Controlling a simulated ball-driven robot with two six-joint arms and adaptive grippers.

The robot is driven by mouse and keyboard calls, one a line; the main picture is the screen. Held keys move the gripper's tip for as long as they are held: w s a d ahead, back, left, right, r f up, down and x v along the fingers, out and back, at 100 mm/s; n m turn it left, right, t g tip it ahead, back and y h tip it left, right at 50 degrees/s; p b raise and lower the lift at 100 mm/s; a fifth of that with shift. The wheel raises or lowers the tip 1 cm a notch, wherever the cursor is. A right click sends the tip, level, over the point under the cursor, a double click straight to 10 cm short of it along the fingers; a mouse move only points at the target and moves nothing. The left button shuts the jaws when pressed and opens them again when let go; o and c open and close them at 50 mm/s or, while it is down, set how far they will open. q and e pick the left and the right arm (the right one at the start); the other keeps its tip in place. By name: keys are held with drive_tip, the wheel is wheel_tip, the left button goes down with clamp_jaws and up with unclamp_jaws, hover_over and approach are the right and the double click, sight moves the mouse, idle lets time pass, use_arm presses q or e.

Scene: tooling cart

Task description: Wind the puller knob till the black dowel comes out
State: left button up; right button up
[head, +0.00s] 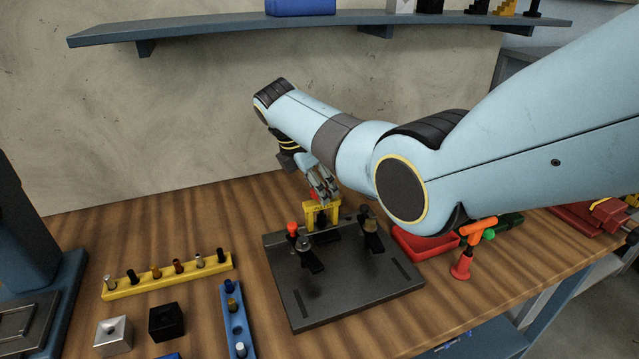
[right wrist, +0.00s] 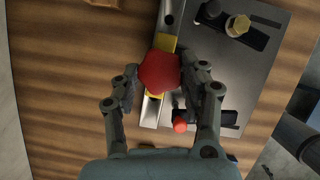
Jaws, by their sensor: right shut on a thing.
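The yellow puller (head: 322,214) stands at the back of a dark fixture plate (head: 345,290). Its red knob (right wrist: 160,72) shows between my right fingers in the right wrist view; only a sliver of it shows in the head view. My right gripper (head: 322,184) is above the puller, shut on the knob, with a finger on each side (right wrist: 166,88). I cannot make out a dowel under the puller. My left gripper is not in view.
Clamps (head: 371,232) and a red-tipped clamp (head: 292,229) stand close to the puller. A yellow rack (head: 150,287) with several pegs, a blue rack (head: 238,325) and two blocks (head: 166,322) lie left. A red tray (head: 425,243) and an orange-handled tool (head: 466,260) lie right.

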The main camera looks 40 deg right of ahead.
drive_tip(key=shift+w+f+m+g+b, duration=0.1)
drive_tip(key=shift+m+g+b, duration=0.3)
drive_tip(key=shift+m, duration=0.5)
drive_tip(key=m+g+b, duration=0.1)
drive_tip(key=m+b, duration=0.1)
drive_tip(key=shift+w+f+m+y, duration=0.1)
drive_tip(key=shift+m+y, duration=0.2)
drive_tip(key=shift+m, duration=0.1)
drive_tip(key=m+g+y+b, duration=0.1)
drive_tip(key=m+b, duration=0.2)
drive_tip(key=b, duration=0.1)
drive_tip(key=m+y+b, duration=0.1)
drive_tip(key=m+b, duration=0.3)
drive_tip(key=b, duration=0.1)
drive_tip(key=m+g+y+b, duration=0.1)
drive_tip(key=m+b, duration=0.3)
drive_tip(key=b, duration=0.1)
drive_tip(key=shift+w+d+f+g, duration=0.1)
drive_tip(key=shift+w+d+g, duration=0.05)
drive_tip(key=shift+d+g, duration=0.15)
drive_tip(key=shift+d+m+y+b, duration=0.1)
drive_tip(key=shift+m+y+b, duration=0.6)
drive_tip(key=shift+m+b, duration=0.65)
drive_tip(key=shift+r+m+y, duration=0.25)
drive_tip(key=shift+m+y, duration=0.25)
drive_tip(key=shift+m, duration=1.05)
drive_tip(key=o, duration=1.2)
